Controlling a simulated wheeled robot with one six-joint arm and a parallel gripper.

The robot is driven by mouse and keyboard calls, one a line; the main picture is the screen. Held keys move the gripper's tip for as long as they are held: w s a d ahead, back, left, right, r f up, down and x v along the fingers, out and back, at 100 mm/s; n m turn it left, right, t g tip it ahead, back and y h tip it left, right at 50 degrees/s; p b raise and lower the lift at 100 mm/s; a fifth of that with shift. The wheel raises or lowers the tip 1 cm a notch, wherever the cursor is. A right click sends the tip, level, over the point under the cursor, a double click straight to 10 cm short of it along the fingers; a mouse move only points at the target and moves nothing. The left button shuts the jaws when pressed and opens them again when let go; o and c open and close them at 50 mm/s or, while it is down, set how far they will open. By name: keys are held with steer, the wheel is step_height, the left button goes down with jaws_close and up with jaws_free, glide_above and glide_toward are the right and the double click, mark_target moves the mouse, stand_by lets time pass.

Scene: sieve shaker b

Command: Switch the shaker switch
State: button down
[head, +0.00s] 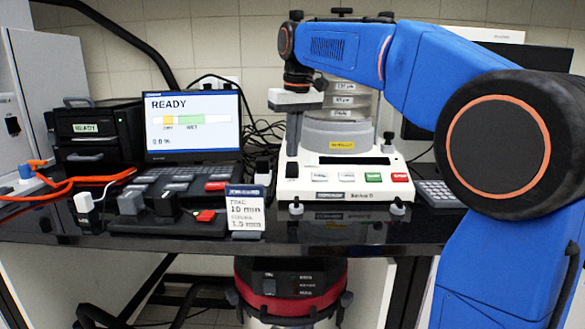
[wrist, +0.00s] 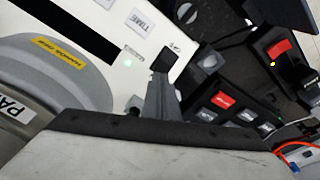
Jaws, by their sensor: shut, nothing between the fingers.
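The shaker (head: 345,165) is a white unit with a grey stack of sieves, a dark display and front buttons, including a green and a red one. Its white panel (wrist: 110,75) with a small green light shows in the wrist view. My gripper (head: 292,150) points down, shut and empty, above the shaker's left side; its fingers (wrist: 163,75) also show in the wrist view. A red rocker (head: 205,215) sits on a black strip left of the shaker, and it also shows in the wrist view (wrist: 280,48) beside a small orange light. I see no label naming the shaker switch.
A card reading 10 min (head: 246,212) stands between strip and shaker. A keypad with a red key (head: 215,186) lies before the READY screen (head: 195,122). Plugs stand on the strip, and orange cable (head: 55,190) runs at the left. The glossy table front (head: 345,232) is bare.

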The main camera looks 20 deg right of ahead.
mark_target(293, 163)
steer(key=shift+f, duration=0.75)
stand_by(0.5)
step_height(293, 163, up, 7)
stand_by(1.1)
steer(key=shift+s, duration=0.1)
